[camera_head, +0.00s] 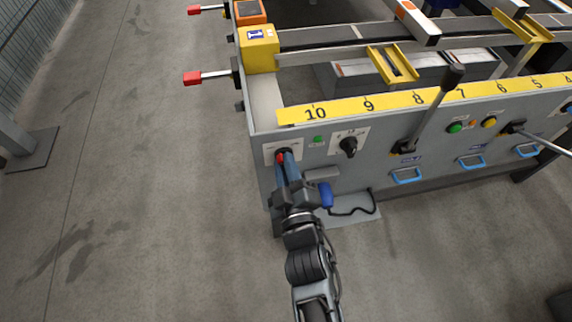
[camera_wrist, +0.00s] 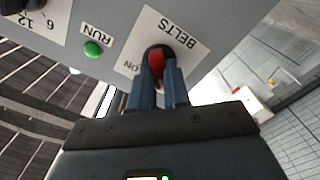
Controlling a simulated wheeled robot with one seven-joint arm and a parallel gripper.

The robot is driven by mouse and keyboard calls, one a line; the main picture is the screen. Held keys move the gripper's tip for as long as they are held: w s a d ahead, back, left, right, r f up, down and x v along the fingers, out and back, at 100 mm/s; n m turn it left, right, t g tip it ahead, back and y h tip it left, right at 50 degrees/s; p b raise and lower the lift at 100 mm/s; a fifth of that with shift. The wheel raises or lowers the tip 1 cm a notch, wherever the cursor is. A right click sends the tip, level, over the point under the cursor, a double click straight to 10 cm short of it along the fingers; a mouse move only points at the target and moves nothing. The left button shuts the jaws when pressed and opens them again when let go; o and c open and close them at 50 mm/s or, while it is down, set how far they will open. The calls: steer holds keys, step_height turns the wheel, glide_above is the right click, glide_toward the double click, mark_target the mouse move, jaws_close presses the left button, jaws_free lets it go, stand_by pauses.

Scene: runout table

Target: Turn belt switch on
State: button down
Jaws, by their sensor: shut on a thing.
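The belt switch (camera_wrist: 155,60) is a red handle on a round black base, on a white plate marked BELTS (camera_wrist: 180,32). An ON mark shows on the plate in the wrist view. In the head view the switch (camera_head: 281,157) is at the left end of the grey panel, partly hidden by my fingers. My gripper (camera_wrist: 160,80) has its two blue fingers on either side of the red handle and is shut on it. In the head view my gripper (camera_head: 286,162) reaches the panel from below. The exact setting of the handle is hard to tell.
A green RUN light (camera_wrist: 93,48) and a black dial (camera_head: 348,145) sit beside the switch plate. A black-handled lever (camera_head: 432,108) rises farther right, with green and yellow buttons beyond. A blue-ended object (camera_head: 326,194) is close beside my gripper. Open floor lies left.

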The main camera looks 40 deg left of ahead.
steer(key=shift+w+d+m+p, duration=0.1)
steer(key=shift+m+p, duration=1.65)
steer(key=shift+m, duration=2.6)
steer(key=shift+w+d+m+p, duration=0.1)
steer(key=shift+m+p, duration=1.6)
steer(key=shift+m, duration=2.95)
steer(key=c, duration=1.1)
jaws_free()
steer(key=shift+d, duration=0.1)
steer(key=p+v, duration=0.2)
steer(key=v, duration=0.5)
steer(key=shift+s+d, duration=0.2)
steer(key=shift+d, duration=0.1)
